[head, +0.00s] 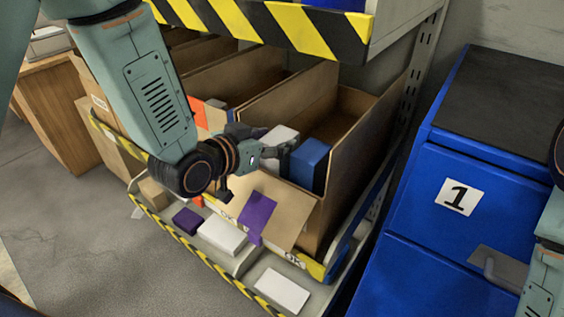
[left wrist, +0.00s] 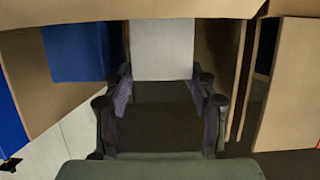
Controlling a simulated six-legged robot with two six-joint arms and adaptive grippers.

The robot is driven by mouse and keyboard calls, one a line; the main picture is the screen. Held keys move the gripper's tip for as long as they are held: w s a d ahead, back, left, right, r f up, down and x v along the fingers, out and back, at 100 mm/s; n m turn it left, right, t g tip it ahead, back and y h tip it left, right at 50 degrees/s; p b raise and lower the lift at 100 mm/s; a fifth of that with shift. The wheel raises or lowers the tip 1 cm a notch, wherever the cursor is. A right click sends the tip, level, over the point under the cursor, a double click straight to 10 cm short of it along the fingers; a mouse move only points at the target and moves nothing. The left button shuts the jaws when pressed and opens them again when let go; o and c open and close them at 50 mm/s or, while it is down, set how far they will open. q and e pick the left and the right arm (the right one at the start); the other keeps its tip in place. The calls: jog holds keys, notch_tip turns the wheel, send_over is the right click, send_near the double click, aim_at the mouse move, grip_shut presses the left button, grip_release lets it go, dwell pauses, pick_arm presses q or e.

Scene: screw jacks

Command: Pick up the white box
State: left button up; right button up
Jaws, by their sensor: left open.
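A white box (head: 281,136) stands inside an open cardboard bin on the shelf, beside a blue box (head: 309,160). My left gripper (head: 277,152) is at the bin's front, close to the white box and left of the blue one. In the left wrist view the white box (left wrist: 162,48) is straight ahead, and the open fingers (left wrist: 163,88) point at it from either side. I cannot tell whether they touch it. The blue box (left wrist: 76,52) is to its left there. My right gripper is not in view.
Bin walls (head: 345,135) and a striped upper shelf edge (head: 270,22) surround the opening. More white boxes (head: 222,235) (head: 283,290) and a purple box (head: 187,220) lie on the lower tray. A blue cabinet (head: 455,200) marked 1 stands at the right. The floor at left is clear.

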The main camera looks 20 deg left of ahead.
pick_arm(q)
jog(key=shift+w+d+f, duration=0.2)
jog(key=shift+w+f, duration=0.25)
jog(key=shift+w, duration=0.1)
jog(key=shift+w+b, duration=0.35)
jog(key=shift+w, duration=0.1)
jog(key=shift+w+d+f, duration=0.2)
jog(key=shift+w+d, duration=0.05)
jog(key=shift+w, duration=0.2)
jog(key=shift+s+a+r, duration=0.15)
jog(key=shift+s, duration=0.1)
jog(key=c, duration=0.4)
jog(key=shift+w, duration=0.2)
jog(key=c, duration=0.5)
jog(key=shift+s, duration=0.1)
grip_shut()
